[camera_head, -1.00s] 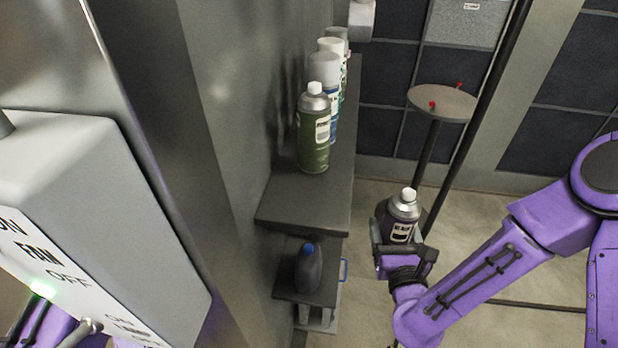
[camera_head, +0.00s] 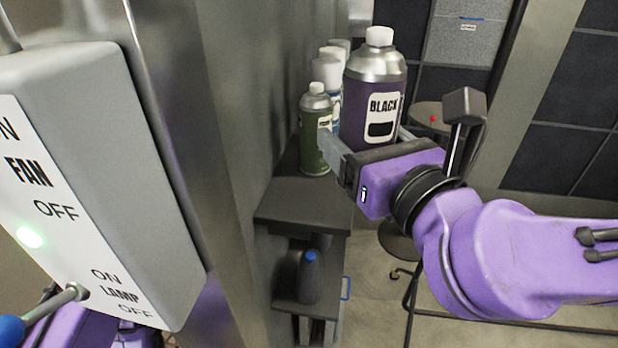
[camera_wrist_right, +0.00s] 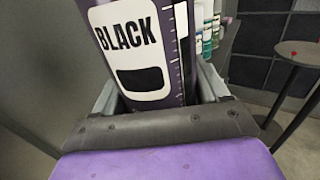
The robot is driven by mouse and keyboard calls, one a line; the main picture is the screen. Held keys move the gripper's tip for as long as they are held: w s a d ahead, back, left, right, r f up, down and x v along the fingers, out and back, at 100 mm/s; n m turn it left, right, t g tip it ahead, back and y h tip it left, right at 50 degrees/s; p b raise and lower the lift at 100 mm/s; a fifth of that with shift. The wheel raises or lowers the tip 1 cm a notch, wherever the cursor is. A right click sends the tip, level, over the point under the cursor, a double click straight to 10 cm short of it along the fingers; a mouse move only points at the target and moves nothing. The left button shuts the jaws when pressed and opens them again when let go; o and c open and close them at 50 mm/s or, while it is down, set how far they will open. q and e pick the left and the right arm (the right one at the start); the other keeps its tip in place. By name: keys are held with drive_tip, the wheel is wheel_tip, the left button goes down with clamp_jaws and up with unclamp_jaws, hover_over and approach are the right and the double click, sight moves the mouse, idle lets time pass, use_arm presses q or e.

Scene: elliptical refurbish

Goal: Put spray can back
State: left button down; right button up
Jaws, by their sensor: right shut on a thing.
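The spray can (camera_head: 375,90) is dark purple with a silver shoulder, a white cap and a label reading BLACK. My right gripper (camera_head: 366,150) is shut on the spray can and holds it upright, in front of the upper shelf (camera_head: 303,210) as the head view sees it. In the right wrist view the can (camera_wrist_right: 146,50) stands between the fingers, its top cut off by the frame. A green can (camera_head: 315,135) and several white-capped cans (camera_head: 327,72) stand on the upper shelf, partly hidden by the held can. My left gripper is not in view.
A switch box (camera_head: 110,170) with FAN and LAMP labels fills the left. A lower shelf (camera_head: 300,290) holds a dark bottle with a blue cap (camera_head: 311,270). A round stand (camera_head: 425,112) is behind my right gripper. The upper shelf's near end is bare.

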drive_tip(key=w+a+f+p, duration=0.2)
drive_tip(key=w, duration=0.1)
drive_tip(key=w+a+f+p, duration=0.2)
drive_tip(key=w+f+p, duration=0.1)
drive_tip(key=w+a+f+p, duration=0.2)
drive_tip(key=w+p, duration=0.1)
drive_tip(key=shift+a+f, duration=0.2)
drive_tip(key=shift+f, duration=0.1)
drive_tip(key=f, duration=0.3)
drive_tip(key=shift+w+a+f, duration=0.2)
drive_tip(key=shift+f, duration=0.2)
drive_tip(key=shift+w+f, duration=0.1)
drive_tip(key=shift+f, duration=0.25)
drive_tip(key=o, duration=1.2)
drive_tip(key=shift+c, duration=0.2)
